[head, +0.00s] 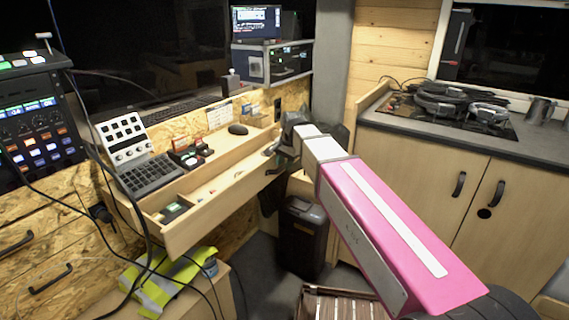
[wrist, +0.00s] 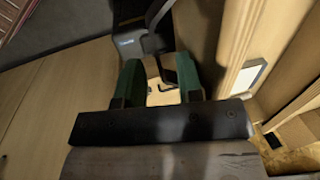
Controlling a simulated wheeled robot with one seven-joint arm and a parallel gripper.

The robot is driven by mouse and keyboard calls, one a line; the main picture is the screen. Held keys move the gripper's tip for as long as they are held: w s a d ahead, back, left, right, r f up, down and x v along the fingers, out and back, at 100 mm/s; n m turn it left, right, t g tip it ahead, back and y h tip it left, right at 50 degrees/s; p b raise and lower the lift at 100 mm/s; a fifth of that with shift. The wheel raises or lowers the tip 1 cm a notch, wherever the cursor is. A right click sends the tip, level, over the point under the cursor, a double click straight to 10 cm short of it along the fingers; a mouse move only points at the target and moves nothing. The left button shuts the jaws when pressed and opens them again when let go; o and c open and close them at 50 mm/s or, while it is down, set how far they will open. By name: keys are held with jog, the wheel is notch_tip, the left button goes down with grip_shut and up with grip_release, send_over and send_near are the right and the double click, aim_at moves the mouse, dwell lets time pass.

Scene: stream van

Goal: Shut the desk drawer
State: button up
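The desk drawer (head: 213,212) is pulled out below the desk top, its pale wooden front standing clear of the desk. Small items lie inside, including a dark device with a green part (head: 174,211). My gripper (head: 281,152) is at the far right end of the drawer, close to its front; the head view does not show whether they touch. In the wrist view my gripper (wrist: 160,80) has two green fingers apart with no object held between them. A pale wooden board (wrist: 236,45) runs just right of the fingers; I cannot tell which part it is.
The desk holds a keypad controller (head: 135,155) and a dark mouse (head: 238,129). Cables hang in front of the drawer's left end. A black bin (head: 302,238) stands below my arm. A yellow vest (head: 165,280) lies at lower left. A counter with cabinets (head: 420,165) is at right.

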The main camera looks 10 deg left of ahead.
grip_shut()
send_over(252, 163)
jog(key=d, duration=0.1)
jog(key=shift+s, duration=0.3)
dwell(0.3)
grip_release()
notch_tip(252, 163, up, 11)
jog(key=d, duration=0.2)
jog(key=shift+s+f, duration=0.15)
jog(key=shift+s, duration=0.3)
